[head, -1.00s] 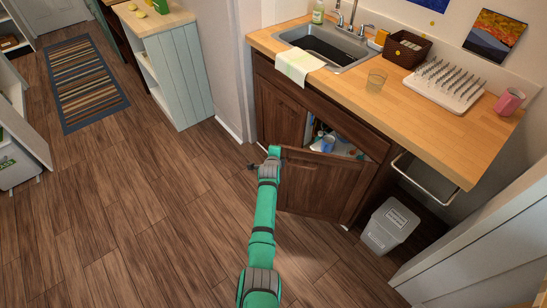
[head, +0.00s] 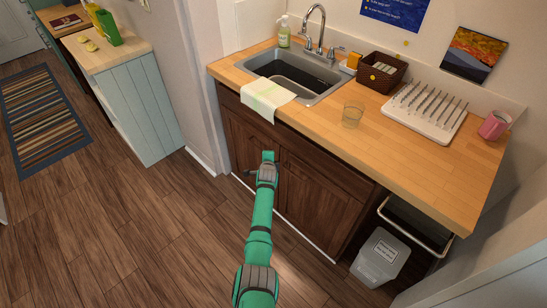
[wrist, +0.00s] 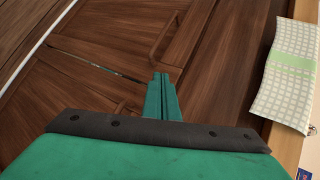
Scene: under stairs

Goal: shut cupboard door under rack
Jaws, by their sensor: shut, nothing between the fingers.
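The right cupboard door (head: 322,197), dark brown wood, stands under the counter below the dish rack (head: 425,110). It looks almost flush with the front in the head view. In the wrist view, a narrow dark slit (wrist: 98,64) with a pale glint runs along the seam between the two doors. The left door (head: 245,147) looks shut. My gripper (wrist: 159,80) is shut and empty, its green fingertips close to the door fronts near the seam; contact cannot be told. In the head view, my wrist hides part of the seam.
A checked towel (head: 264,97) hangs over the counter edge above the doors. A grey bin (head: 381,258) stands at right beneath a metal rail (head: 415,230). The wooden floor (head: 150,230) at left is clear.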

